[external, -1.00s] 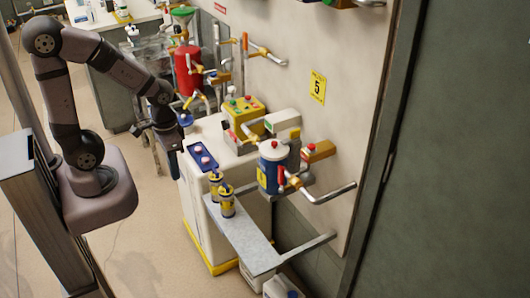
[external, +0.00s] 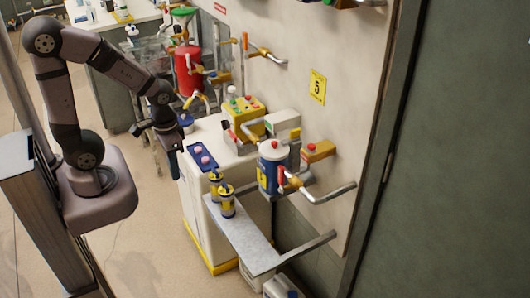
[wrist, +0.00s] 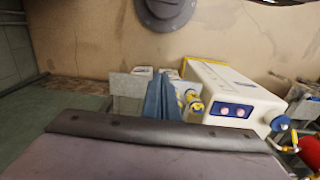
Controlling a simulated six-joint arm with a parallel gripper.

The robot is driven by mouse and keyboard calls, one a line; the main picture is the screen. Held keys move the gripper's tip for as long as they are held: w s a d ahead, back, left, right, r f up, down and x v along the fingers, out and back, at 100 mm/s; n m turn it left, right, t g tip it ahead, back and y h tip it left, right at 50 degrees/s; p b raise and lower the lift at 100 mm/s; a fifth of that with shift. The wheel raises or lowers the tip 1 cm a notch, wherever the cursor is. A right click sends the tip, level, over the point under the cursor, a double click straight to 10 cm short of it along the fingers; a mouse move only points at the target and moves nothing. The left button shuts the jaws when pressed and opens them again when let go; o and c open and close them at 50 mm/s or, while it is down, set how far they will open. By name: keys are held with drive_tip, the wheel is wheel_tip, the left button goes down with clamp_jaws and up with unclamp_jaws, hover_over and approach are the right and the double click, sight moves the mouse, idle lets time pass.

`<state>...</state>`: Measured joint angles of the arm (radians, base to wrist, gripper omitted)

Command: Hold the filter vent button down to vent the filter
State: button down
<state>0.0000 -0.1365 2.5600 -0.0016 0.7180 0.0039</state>
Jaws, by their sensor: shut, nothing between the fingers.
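The blue canister with a white lid, which looks like the filter (external: 271,172), is fixed by the wall, with a red button (external: 274,144) on its top. Another red button (external: 311,148) sits on an orange block to its right; I cannot tell which one is the vent button. My gripper (external: 176,172) is shut and empty, pointing down left of the white cabinet, well apart from the canister. In the wrist view its blue fingers (wrist: 162,98) are together. The canister is not clearly visible in that view.
The white cabinet (external: 198,215) carries a blue panel (external: 201,158) with two pink buttons and a yellow control box (external: 243,118). Two yellow cans (external: 227,202) stand by a grey shelf (external: 245,238) in front of the canister. Pipes (external: 330,195) stick out from the wall.

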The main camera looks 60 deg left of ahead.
idle(0.3)
drive_tip(key=w+d+r+m+t+y+p, duration=0.1)
drive_tip(key=w+d+m+t+p, duration=0.2)
drive_tip(key=w, duration=1)
drive_tip(key=w+d+r+m+y+p, duration=0.15)
drive_tip(key=w+m+p, duration=0.25)
drive_tip(key=w, duration=0.8)
drive_tip(key=w+d+r+t, duration=0.2)
drive_tip(key=w+r+t, duration=0.1)
drive_tip(key=w+r, duration=0.2)
drive_tip(key=w+d+r+m+t+h, duration=0.1)
drive_tip(key=w+d+r+t, duration=0.2)
drive_tip(key=w, duration=0.7)
wheel_tip(320, 180, up, 2)
drive_tip(key=shift+d+r, duration=0.2)
drive_tip(key=shift+d, duration=0.1)
